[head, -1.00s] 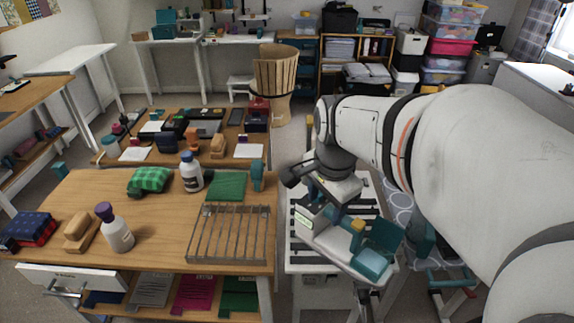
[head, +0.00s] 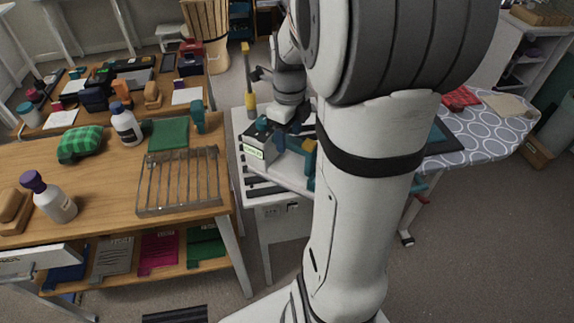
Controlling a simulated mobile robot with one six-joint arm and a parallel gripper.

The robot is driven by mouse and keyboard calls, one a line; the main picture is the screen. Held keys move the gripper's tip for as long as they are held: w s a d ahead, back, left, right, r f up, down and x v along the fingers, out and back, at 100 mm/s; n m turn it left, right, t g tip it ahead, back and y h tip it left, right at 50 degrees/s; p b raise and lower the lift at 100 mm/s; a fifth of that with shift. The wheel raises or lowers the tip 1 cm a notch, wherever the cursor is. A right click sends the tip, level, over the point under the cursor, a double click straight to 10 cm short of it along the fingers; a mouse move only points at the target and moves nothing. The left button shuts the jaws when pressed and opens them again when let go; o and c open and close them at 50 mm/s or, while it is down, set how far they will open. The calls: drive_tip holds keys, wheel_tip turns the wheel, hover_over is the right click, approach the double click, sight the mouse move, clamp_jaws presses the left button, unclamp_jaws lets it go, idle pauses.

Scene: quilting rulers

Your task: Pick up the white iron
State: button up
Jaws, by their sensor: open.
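I cannot make out a white iron in the head view. My own arm covers the middle of the picture and part of the ironing board (head: 475,140), a likely hiding spot for things there. My gripper (head: 287,122) hangs over the white table, just behind a white machine with a green display (head: 257,152). Its fingertips are small and partly hidden, and nothing can be seen held in it. Whether it touches the machine cannot be told.
A red cloth (head: 460,97) and a beige cloth (head: 508,107) lie on the ironing board. The wooden table (head: 100,200) at left holds a slotted ruler rack (head: 180,182), bottles and a green cloth bundle (head: 80,143). Grey floor (head: 470,260) at lower right is free.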

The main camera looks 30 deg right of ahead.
sight(290, 138)
drive_tip(key=shift+w+d+f, duration=0.1)
drive_tip(key=shift+d+f, duration=0.1)
drive_tip(key=shift+f, duration=1.75)
drive_tip(key=shift+c, duration=0.6)
drive_tip(key=shift+r, duration=0.15)
clamp_jaws()
